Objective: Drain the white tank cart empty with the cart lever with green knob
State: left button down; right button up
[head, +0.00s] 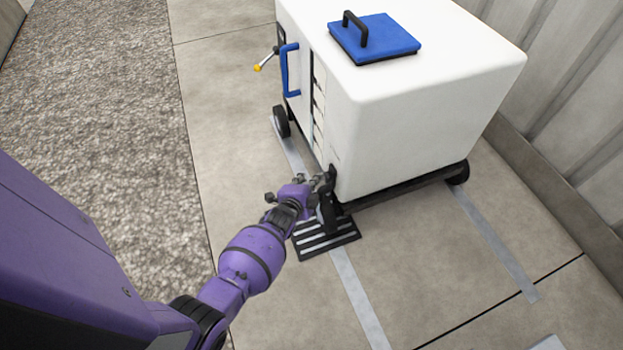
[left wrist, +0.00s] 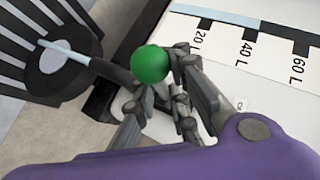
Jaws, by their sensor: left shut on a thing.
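The white tank cart (head: 430,85) stands on the concrete with a blue lid (head: 375,38) on top. In the left wrist view, the cart's white side (left wrist: 270,100) carries a scale marked 20 L, 40 L and 60 L. The cart lever's green knob (left wrist: 151,64) shows between the fingers of my left gripper (left wrist: 160,90), which is shut on it or on the lever just by it. In the head view my left gripper (head: 318,183) is at the cart's near lower corner and hides the knob. My right gripper is in neither view.
A black slotted drain grate (head: 327,240) lies on the floor below the gripper. A yellow-tipped lever (head: 266,61) and a blue handle (head: 290,70) are on the cart's far left side. Gravel (head: 95,110) lies left; a ribbed wall (head: 570,90) stands right.

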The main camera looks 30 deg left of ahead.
pick_arm(q)
jog(key=shift+w+d+r+m+g+y+p, duration=0.1)
jog(key=shift+r+m+g+y+p, duration=0.15)
jog(key=shift+r+g+p, duration=0.25)
jog(key=shift+w+d+r+m+g+y+p, duration=0.1)
jog(key=shift+r+m+g+y+p, duration=0.05)
jog(key=shift+r+m+g+p, duration=0.35)
jog(key=shift+w+d+r+m+g+y+p, duration=0.1)
jog(key=shift+r+m+g+y+p, duration=0.25)
jog(key=shift+g+y+p, duration=0.45)
jog(key=shift+r+g, duration=0.15)
jog(key=shift+g, duration=0.45)
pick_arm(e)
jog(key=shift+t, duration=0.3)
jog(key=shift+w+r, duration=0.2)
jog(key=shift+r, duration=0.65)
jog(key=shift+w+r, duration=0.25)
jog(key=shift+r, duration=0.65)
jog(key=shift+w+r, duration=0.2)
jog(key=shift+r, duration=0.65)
pick_arm(q)
jog(key=shift+m, duration=0.3)
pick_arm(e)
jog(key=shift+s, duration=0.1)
pick_arm(q)
jog(key=c, duration=1.8)
grip_release()
jog(key=shift+w, duration=0.1)
